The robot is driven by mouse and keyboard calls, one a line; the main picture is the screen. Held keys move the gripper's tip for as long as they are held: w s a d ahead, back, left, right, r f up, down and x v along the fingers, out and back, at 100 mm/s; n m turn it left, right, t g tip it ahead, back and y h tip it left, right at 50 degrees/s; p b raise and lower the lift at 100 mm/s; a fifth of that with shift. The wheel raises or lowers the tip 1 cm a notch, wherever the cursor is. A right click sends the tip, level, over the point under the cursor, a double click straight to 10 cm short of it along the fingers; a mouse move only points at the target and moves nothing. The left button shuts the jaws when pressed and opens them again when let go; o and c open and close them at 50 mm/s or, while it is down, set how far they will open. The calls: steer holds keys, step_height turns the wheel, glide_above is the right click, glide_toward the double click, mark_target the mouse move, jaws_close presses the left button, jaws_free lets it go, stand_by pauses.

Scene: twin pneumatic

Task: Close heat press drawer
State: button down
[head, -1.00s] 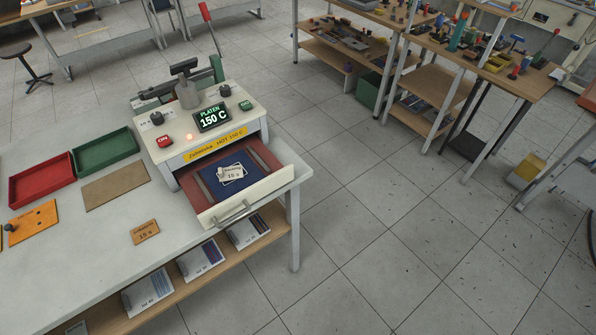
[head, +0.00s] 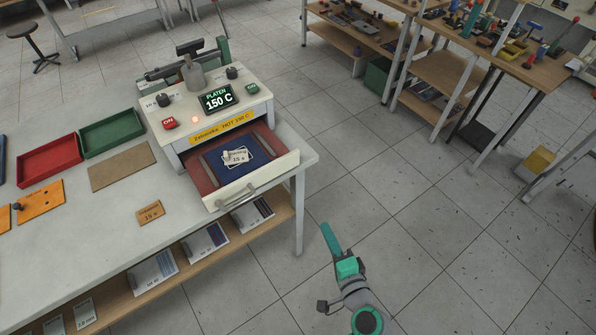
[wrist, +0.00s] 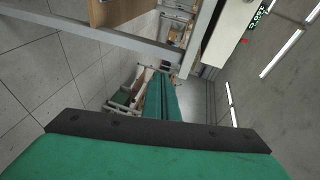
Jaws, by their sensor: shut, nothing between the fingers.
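The heat press (head: 214,106) stands on the table, its green display reading 150 C and a red ON button beside it. Its drawer (head: 276,172) is pulled out toward the front of the table, with a metal handle (head: 238,197) on its pale front. A blue sheet with a white printed piece (head: 236,158) lies in the drawer. My gripper (head: 327,232) is in front and to the right of the drawer, over the floor beyond the table corner, apart from it. Its green fingers are together and empty; they also show in the wrist view (wrist: 163,98).
The table (head: 120,225) carries a red tray (head: 50,162), a green tray (head: 112,132), a brown board (head: 122,165) and an orange plate (head: 40,203). A table leg (head: 299,215) stands near my gripper.

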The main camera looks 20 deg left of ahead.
step_height(320, 180, up, 9)
steer(key=w+a+n+g+y, duration=0.1)
steer(key=w+n+g+y, duration=0.1)
steer(key=y, duration=0.3)
glide_toward(291, 164)
steer(key=x, duration=0.6)
steer(key=shift+w+a, duration=0.1)
steer(key=shift+a, duration=0.1)
